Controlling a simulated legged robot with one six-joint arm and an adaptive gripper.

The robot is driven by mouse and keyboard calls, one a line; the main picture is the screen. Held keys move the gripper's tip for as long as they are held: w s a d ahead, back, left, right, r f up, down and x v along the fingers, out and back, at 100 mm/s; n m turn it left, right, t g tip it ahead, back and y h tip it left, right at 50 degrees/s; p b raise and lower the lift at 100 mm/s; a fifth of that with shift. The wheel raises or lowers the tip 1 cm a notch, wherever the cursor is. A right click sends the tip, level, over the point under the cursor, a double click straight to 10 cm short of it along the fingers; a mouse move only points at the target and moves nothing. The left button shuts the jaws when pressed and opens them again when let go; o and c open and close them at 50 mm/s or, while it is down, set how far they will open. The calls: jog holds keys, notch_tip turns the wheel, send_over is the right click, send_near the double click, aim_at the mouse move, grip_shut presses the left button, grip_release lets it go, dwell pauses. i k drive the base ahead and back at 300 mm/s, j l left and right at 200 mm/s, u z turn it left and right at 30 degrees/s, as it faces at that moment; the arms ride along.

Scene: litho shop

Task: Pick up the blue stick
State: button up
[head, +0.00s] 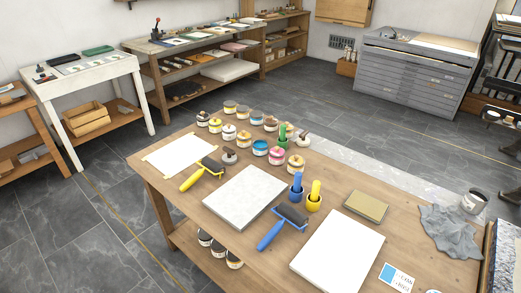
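A blue stick (297,180) stands upright in a small blue cup (297,195) near the middle of the wooden table (240,255). A yellow stick (316,188) stands in a yellow cup (314,204) just to its right. A green stick (283,131) stands farther back among the jars. A roller with a blue handle (269,236) and a dark drum lies in front of the blue cup. My gripper is not in view.
Several ink jars (260,147) stand behind the sticks. A pale slab (244,196) lies to the left and a white sheet (338,252) to the front right. A yellow roller (190,183), a tan block (366,206) and a grey cloth (450,230) also lie on the table.

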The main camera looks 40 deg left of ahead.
aim_at(297, 180)
jog(key=k+j, duration=0.3)
jog(key=j, duration=0.15)
jog(key=k+j, duration=0.1)
jog(key=j, duration=0.95)
jog(key=k+j, duration=0.15)
jog(key=j, duration=0.4)
jog(key=i+j, duration=0.65)
